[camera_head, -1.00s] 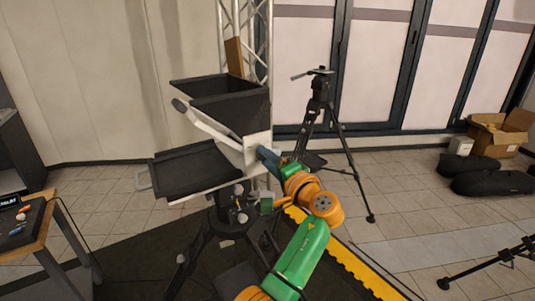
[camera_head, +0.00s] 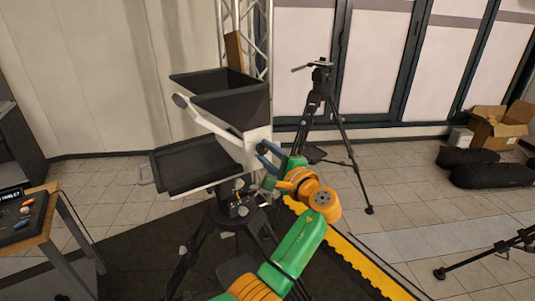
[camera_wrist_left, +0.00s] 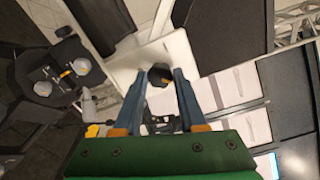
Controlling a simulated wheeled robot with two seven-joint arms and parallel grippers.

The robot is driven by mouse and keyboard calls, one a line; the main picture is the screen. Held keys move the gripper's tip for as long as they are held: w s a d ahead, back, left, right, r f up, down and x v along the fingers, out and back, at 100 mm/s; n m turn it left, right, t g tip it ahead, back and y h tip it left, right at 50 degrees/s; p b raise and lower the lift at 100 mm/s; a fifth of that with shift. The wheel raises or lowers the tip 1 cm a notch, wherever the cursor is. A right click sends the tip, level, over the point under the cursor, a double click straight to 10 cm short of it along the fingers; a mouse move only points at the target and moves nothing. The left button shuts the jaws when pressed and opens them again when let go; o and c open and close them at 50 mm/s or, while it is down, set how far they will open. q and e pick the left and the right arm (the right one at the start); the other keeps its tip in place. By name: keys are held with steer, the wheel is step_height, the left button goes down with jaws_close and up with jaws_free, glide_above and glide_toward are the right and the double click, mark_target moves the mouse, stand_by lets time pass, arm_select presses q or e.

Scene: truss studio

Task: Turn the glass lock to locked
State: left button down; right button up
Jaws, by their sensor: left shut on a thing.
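The teleprompter, with its black hood (camera_head: 232,98), black tray (camera_head: 192,163) and pale side plate (camera_head: 252,148), stands on a tripod. My left gripper (camera_head: 262,153) is at the right face of that plate, its two blue fingers pointing at it. In the left wrist view, a small black knob (camera_wrist_left: 160,75), which looks like the glass lock, sits on the pale plate (camera_wrist_left: 135,62). The fingers (camera_wrist_left: 155,68) are on either side of the knob and shut on it. The knob is hidden in the head view, and its lock marking cannot be read. My right gripper is not in view.
A second tripod (camera_head: 322,110) stands behind to the right. A wooden table (camera_head: 30,240) with a control box (camera_head: 22,215) is at the left. A yellow edge strip (camera_head: 350,262) bounds the dark mat. A truss (camera_head: 258,45) rises behind the teleprompter.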

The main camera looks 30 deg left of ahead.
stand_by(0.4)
arm_select(q)
steer(key=shift+c, duration=2.3)
jaws_free()
steer(key=b+v, duration=0.3)
steer(key=v, duration=0.4)
steer(key=shift+b, duration=0.35)
steer(key=shift+a, duration=0.1)
